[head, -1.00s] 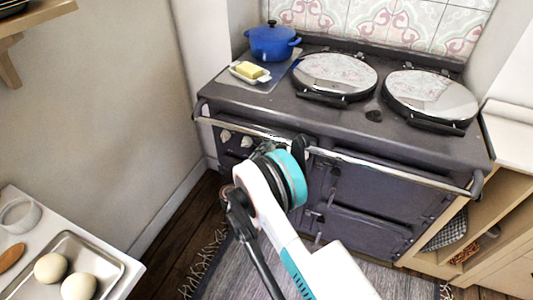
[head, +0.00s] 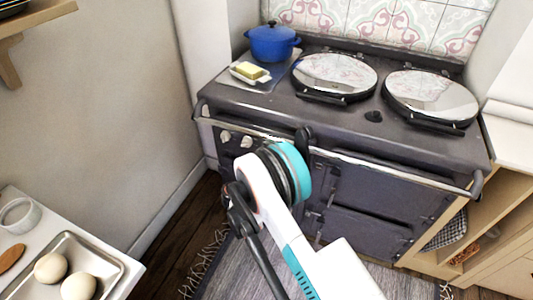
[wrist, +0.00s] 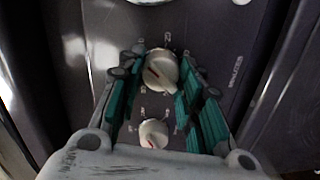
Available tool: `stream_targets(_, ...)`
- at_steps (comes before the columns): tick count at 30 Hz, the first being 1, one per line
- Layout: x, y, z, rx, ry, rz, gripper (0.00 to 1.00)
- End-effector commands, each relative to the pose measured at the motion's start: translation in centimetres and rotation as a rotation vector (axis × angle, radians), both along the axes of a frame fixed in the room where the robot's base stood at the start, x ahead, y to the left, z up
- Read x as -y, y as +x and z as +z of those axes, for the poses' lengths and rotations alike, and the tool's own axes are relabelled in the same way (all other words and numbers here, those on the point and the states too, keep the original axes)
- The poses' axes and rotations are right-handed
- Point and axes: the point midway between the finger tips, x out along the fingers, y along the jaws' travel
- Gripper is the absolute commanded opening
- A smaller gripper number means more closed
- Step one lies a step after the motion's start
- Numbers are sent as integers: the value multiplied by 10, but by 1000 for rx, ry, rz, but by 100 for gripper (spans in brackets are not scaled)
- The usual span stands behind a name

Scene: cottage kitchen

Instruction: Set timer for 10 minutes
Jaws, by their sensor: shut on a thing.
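A second pale knob (wrist: 153,133) with a red mark sits below, between the fingers and apart from the tips. In the head view, two pale knobs (head: 225,135) show on the range's left front. My arm hides the gripper there. The dial numbers are too small to read.
The dark range (head: 350,130) has two round lids and a front rail (head: 330,154) close to my arm. A blue pot (head: 272,43) and a butter dish (head: 250,72) stand on top. A counter with a tray (head: 110,270) is at lower left.

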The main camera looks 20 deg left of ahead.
Motion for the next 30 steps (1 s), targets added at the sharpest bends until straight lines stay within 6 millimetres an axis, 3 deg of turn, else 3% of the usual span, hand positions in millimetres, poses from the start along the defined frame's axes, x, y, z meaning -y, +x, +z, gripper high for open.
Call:
stream_targets(11,1,0,0,10,139,-1,9)
stream_targets(26,1,0,0,11,156,-1,9)
stream_targets(27,1,0,0,11,156,-1,40)
stream_targets(29,1,0,0,12,155,-1,53)
stream_targets(30,1,0,0,12,155,-1,53)
